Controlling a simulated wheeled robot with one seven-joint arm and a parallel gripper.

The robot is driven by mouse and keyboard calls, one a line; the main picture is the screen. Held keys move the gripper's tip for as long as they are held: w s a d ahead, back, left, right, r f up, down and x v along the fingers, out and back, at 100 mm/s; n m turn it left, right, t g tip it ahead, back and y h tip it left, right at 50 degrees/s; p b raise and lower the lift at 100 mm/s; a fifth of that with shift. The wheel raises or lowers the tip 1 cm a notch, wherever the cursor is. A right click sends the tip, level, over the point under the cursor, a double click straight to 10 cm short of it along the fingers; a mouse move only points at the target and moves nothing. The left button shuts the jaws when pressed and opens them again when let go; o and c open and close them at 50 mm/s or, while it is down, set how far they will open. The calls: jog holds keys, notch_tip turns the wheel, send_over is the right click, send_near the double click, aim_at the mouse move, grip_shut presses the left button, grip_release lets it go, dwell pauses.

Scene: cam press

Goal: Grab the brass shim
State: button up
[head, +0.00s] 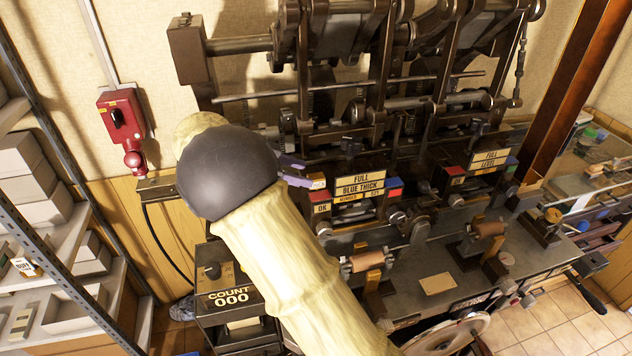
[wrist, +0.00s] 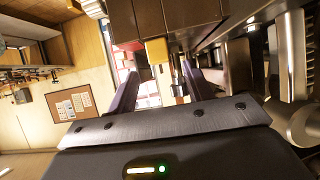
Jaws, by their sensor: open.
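My gripper (head: 300,172) is at the left side of the press, beside the small labelled box with the "OK" plate; its dark purple fingers show past my arm. In the wrist view my gripper (wrist: 161,72) is open, with one finger on each side and a gap between. A small yellow, brass-coloured block (wrist: 157,50) shows beyond the fingertips, between them and nearer the left one. It looks like the brass shim, but I cannot be sure. Whether the fingers touch it is unclear. I cannot make out the shim in the head view.
The dark press (head: 345,100) with shafts and levers fills the back. The "FULL BLUE THICK" sign (head: 360,186) is just right of my gripper. A red switch box (head: 122,117) is on the wall, and shelves (head: 60,270) stand left.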

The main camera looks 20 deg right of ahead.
aim_at(314, 176)
jog(key=shift+d, duration=0.1)
jog(key=shift+w+d+p, duration=0.1)
jog(key=shift+d+p, duration=0.1)
jog(key=shift+p, duration=0.3)
jog(key=p+x, duration=0.2)
jog(key=x, duration=0.2)
jog(key=shift+d+f+p, duration=0.1)
jog(key=shift+f+p, duration=0.1)
jog(key=shift+p, duration=0.2)
jog(key=shift+f, duration=0.2)
jog(key=shift+d, duration=0.1)
jog(key=c, duration=1.1)
